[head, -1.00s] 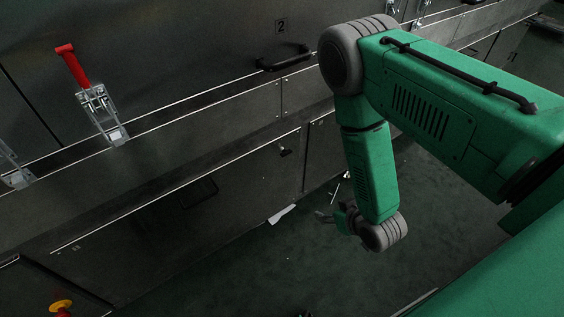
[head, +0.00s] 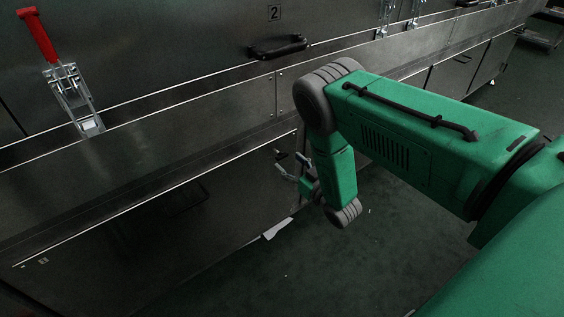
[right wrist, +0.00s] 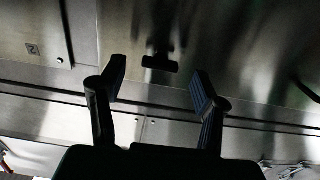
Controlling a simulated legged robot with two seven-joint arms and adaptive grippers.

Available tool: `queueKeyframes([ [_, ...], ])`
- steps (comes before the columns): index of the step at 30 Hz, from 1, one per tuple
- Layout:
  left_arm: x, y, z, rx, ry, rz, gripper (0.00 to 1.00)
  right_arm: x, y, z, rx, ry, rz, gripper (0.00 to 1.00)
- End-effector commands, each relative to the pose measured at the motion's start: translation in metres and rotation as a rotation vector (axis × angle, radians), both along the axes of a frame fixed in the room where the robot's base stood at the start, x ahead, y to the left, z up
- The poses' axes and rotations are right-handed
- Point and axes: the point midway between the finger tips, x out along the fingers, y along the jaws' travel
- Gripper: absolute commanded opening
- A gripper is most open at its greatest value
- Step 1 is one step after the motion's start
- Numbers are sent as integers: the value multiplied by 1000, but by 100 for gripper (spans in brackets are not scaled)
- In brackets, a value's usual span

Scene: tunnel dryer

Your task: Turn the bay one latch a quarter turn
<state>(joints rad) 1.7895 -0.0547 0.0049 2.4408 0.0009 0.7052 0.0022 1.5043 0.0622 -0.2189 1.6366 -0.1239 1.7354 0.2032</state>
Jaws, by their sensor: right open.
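A small black latch (head: 279,154) is on the lower steel panel in the head view. In the right wrist view the black latch (right wrist: 160,63) has a short bar lying roughly level and appears between my fingertips, beyond them. My right gripper (head: 291,165) is close to the latch in the head view, just below and right of it. In the right wrist view my right gripper (right wrist: 160,82) is open and empty, with a gap visible between the fingers and no contact to be seen. I cannot read a bay number on this panel. My left gripper is not in view.
A red-handled toggle clamp (head: 66,80) and a black bar handle (head: 279,47) are on the upper panels, near a "2" plate (head: 274,13). A steel ledge (head: 190,125) runs along the machine.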

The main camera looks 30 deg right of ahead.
Motion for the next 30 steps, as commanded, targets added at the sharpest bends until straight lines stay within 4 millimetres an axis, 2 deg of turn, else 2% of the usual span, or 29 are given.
queueKeyframes([
  [3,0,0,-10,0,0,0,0,20,2,-2,-1,-2,1,57],
  [7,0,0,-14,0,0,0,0,33,3,-1,1,-1,0,57],
  [18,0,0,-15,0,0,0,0,39,3,0,1,1,-1,57],
  [19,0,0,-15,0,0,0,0,39,3,0,1,1,-1,53],
  [23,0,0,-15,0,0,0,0,39,3,0,1,1,-1,8],
  [24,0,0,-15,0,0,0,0,39,3,0,1,1,-1,5],
  [30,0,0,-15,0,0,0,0,39,2,0,-4,1,-1,5],
])
